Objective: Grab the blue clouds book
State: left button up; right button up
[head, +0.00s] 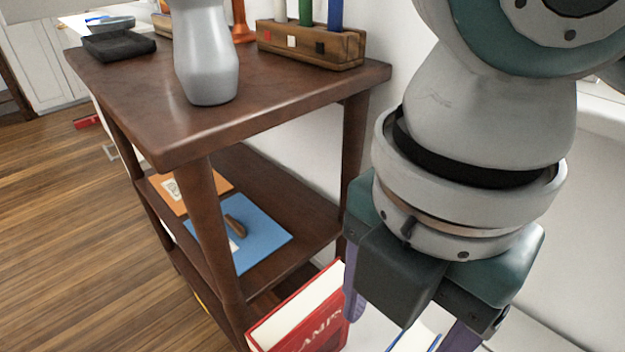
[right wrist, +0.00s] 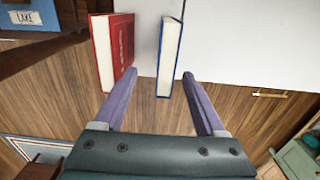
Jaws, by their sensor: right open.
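A blue-covered book (right wrist: 170,58) stands upright in the right wrist view, page edges towards the camera. Its cover design is hidden. In the head view, part of this blue-edged book (head: 422,337) shows low between my right fingers. My right gripper (head: 408,315) is open, pointing down over it. In the right wrist view the right gripper's fingertips (right wrist: 159,76) lie on either side of the blue book, with gaps; contact does not show. My left gripper is not in view.
A thick red book (head: 305,315) stands close left of the right gripper; its cover (right wrist: 103,52) is near the left finger. A dark wooden shelf table (head: 270,95) stands left, bearing a grey vase (head: 207,60). A flat blue item (head: 265,230) lies on its lower shelf.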

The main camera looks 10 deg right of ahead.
jog(key=f, duration=0.1)
jog(key=f+b, duration=0.1)
jog(key=s+f+b, duration=0.1)
jog(key=f, duration=0.1)
jog(key=shift+d, duration=0.25)
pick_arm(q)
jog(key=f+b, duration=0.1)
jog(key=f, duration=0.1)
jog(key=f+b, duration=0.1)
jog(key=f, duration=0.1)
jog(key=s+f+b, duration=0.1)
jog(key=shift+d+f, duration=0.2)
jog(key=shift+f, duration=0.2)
pick_arm(e)
notch_tip(320, 180, down, 6)
jog(key=shift+r, duration=0.1)
jog(key=shift+c, duration=0.3)
grip_shut()
